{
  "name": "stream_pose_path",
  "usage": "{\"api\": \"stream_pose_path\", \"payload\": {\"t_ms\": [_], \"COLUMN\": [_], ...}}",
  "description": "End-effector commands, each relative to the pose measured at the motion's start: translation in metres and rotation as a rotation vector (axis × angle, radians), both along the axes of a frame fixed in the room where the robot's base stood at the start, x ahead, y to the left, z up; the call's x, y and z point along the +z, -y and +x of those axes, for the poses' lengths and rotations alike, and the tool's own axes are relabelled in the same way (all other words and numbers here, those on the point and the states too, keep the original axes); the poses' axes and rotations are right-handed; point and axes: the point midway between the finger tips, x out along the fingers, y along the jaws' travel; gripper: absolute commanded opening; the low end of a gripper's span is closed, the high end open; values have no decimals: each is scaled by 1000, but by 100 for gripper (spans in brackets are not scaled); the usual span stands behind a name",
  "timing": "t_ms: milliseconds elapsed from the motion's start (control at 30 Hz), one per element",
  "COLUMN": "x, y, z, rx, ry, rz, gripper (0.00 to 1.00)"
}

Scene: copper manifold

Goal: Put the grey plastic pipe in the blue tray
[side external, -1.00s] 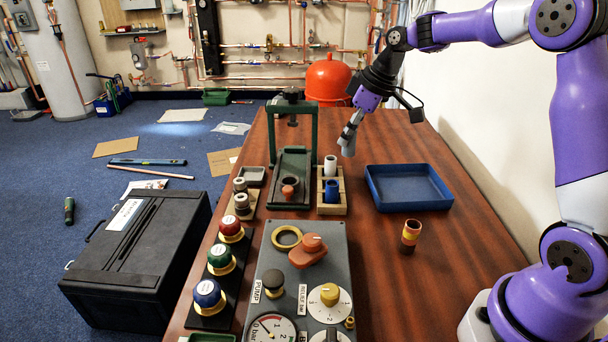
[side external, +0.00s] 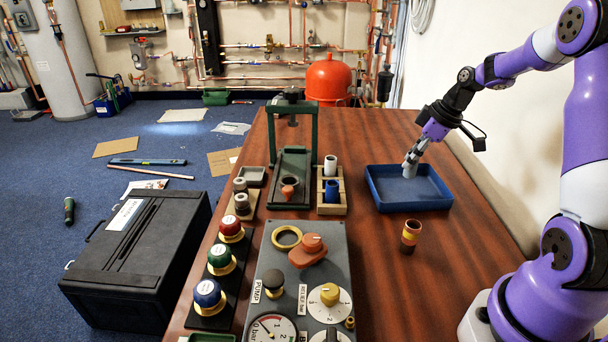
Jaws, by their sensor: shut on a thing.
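The blue tray (side external: 412,205) lies on the right part of the wooden table. My gripper (side external: 412,158) is above the tray, pointing down and slightly left. It is shut on the grey plastic pipe (side external: 409,170), a short light grey piece that hangs over the tray's inside. The picture does not show clearly whether the pipe's lower end touches the tray floor. The gripper fingers partly cover the pipe's upper end.
A wooden rack (side external: 341,205) with white and blue pipes stands left of the tray, beside a green press (side external: 272,180). A control panel (side external: 290,285) fills the front.

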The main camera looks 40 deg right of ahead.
Motion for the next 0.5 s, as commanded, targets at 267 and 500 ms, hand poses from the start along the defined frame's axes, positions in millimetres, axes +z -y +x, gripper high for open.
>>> {"api": "stream_pose_path", "payload": {"t_ms": [267, 500], "x": [-38, -39], "y": [0, 0], "z": [0, 0], "rx": [1, 0], "ry": [-2, 0], "rz": [2, 0], "gripper": [6, 6]}}
